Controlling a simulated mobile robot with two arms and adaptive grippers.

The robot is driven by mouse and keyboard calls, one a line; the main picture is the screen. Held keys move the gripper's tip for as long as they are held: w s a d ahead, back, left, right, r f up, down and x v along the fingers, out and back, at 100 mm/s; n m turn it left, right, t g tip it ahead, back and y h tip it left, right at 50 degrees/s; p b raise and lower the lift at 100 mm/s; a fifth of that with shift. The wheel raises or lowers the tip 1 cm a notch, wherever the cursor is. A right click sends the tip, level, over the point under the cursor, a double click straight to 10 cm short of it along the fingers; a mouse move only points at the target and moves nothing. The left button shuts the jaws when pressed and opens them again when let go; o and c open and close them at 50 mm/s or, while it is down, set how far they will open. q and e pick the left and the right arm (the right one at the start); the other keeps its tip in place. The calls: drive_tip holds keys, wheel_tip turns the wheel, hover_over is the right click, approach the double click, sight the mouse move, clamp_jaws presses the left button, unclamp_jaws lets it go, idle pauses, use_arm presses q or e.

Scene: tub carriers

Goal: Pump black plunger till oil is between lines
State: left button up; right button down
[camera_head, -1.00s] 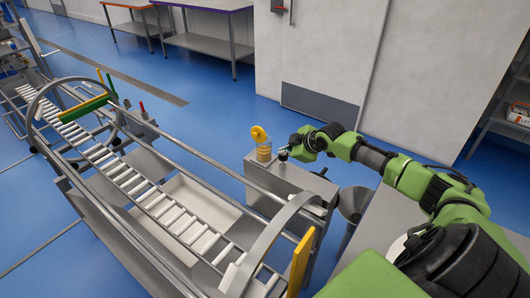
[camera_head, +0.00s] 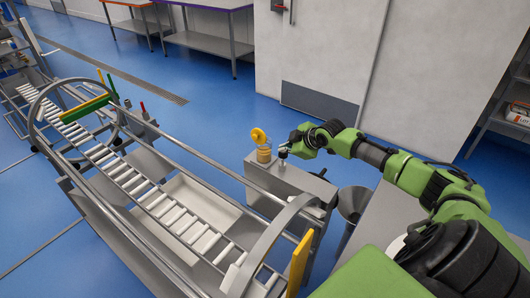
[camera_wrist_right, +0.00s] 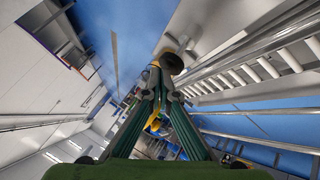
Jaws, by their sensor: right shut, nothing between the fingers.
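The black plunger (camera_head: 282,150) stands on top of the grey metal box beside the conveyor, with a short pale shaft under its knob. Its round black knob (camera_wrist_right: 172,63) also shows in the right wrist view, next to my fingertips. My right gripper (camera_head: 289,148) is shut and empty, close beside or just above the knob; I cannot tell whether they touch. The oil jar (camera_head: 264,153), clear with amber oil and a yellow cap, stands left of the plunger. Its lines and exact oil level are too small to read. My left gripper is out of view.
The grey box (camera_head: 296,180) adjoins the roller conveyor (camera_head: 150,196) with its curved metal rails. A grey funnel-like vessel (camera_head: 353,203) stands right of the box. A yellow post (camera_head: 300,262) rises at the conveyor's near end.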

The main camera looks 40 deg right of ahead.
sight(285, 155)
wheel_tip(285, 155, up, 6)
drive_tip(key=p, duration=0.5)
drive_tip(key=shift+r+p, duration=0.1)
drive_tip(key=shift+p, duration=0.25)
idle(0.6)
